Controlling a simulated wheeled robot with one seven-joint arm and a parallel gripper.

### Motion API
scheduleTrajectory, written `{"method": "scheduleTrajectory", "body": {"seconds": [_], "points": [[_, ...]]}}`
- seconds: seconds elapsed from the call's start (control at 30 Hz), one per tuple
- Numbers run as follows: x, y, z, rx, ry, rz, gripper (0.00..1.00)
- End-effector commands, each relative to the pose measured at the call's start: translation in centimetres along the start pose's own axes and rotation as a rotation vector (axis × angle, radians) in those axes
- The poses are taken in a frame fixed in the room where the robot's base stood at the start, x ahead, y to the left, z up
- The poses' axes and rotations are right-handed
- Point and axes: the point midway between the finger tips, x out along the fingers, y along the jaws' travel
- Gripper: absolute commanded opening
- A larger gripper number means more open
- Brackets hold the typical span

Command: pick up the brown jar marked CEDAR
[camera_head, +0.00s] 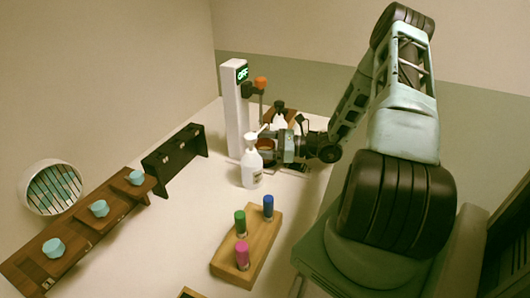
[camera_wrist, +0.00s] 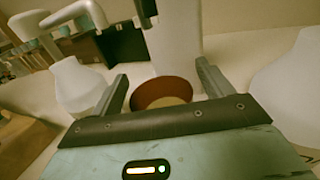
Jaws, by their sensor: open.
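A round brown jar (camera_wrist: 148,92) with a paler tan top shows in the wrist view, between my gripper's two fingers. Its lower part is hidden by the gripper's front edge, and no marking is readable, so I cannot confirm CEDAR. My gripper (camera_wrist: 162,72) is open, with one finger on each side of the jar; I cannot tell if either touches it. In the head view my gripper (camera_head: 272,146) is low by the white post, and a small orange-brown patch of the jar (camera_head: 264,143) shows at its jaws.
A white pump bottle (camera_head: 251,165) stands close in front of my gripper. A white post (camera_head: 234,110) with a lit display is just behind. White bottles flank the jaws in the wrist view. A wooden block (camera_head: 262,250) holds coloured vials.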

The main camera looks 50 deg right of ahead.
Motion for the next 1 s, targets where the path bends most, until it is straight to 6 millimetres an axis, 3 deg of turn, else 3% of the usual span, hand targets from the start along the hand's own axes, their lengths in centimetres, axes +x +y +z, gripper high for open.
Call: {"method": "scheduleTrajectory", "body": {"seconds": [0.23,0.4,0.43,0.77,1.0], "points": [[0.1,0.0,0.0,0.000,0.000,0.000,0.76],[0.1,0.0,0.0,0.000,0.000,0.000,0.29],[0.1,0.0,0.0,0.000,0.000,0.000,0.24],[0.1,0.0,0.2,-0.001,-0.001,0.000,0.24],[0.1,0.0,1.7,-0.003,-0.001,0.001,0.24]]}}
